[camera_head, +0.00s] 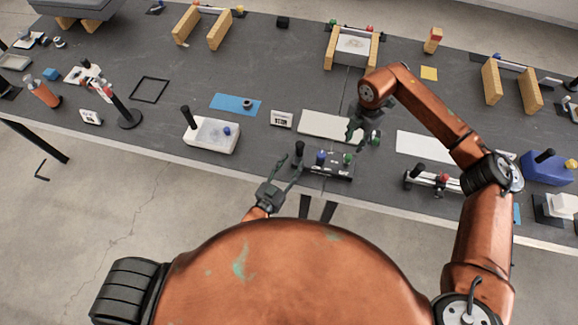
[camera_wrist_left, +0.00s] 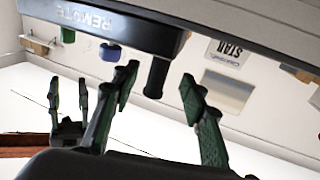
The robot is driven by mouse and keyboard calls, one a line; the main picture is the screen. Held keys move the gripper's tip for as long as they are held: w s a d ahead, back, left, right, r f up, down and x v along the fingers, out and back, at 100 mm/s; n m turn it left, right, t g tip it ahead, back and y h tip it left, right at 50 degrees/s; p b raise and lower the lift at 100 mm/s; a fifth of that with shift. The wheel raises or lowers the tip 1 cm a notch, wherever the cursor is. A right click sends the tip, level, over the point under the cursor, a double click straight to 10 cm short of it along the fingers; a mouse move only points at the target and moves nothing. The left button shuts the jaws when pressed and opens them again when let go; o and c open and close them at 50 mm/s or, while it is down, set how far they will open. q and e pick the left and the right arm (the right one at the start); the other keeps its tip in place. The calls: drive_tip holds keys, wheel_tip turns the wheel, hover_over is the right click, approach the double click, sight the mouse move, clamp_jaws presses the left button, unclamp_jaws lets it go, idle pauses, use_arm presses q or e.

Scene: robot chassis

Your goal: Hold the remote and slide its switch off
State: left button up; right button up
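The remote (camera_head: 325,168) is a dark box near the table's front edge, with a black post (camera_head: 299,148), a blue knob (camera_head: 320,157) and a green knob (camera_head: 347,158). My left gripper (camera_head: 287,168) is open at its left front. The left wrist view shows the remote (camera_wrist_left: 85,17) upside down with its label. There the black post (camera_wrist_left: 156,77) appears between the open fingers of my left gripper (camera_wrist_left: 160,90), with visible gaps. My right gripper (camera_head: 363,138) hangs open above and behind the remote's right end. I cannot tell the switch's position.
A white pad (camera_head: 322,124) lies behind the remote, and a small labelled card (camera_head: 281,119) lies left of it. A white box (camera_head: 212,138) with a black post stands further left. A white device (camera_head: 432,183) with a black post is to the right.

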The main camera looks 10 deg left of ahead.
sight(298, 154)
use_arm(q)
drive_tip(key=x, duration=0.6)
drive_tip(key=shift+w, duration=0.3)
clamp_jaws()
idle(1.3)
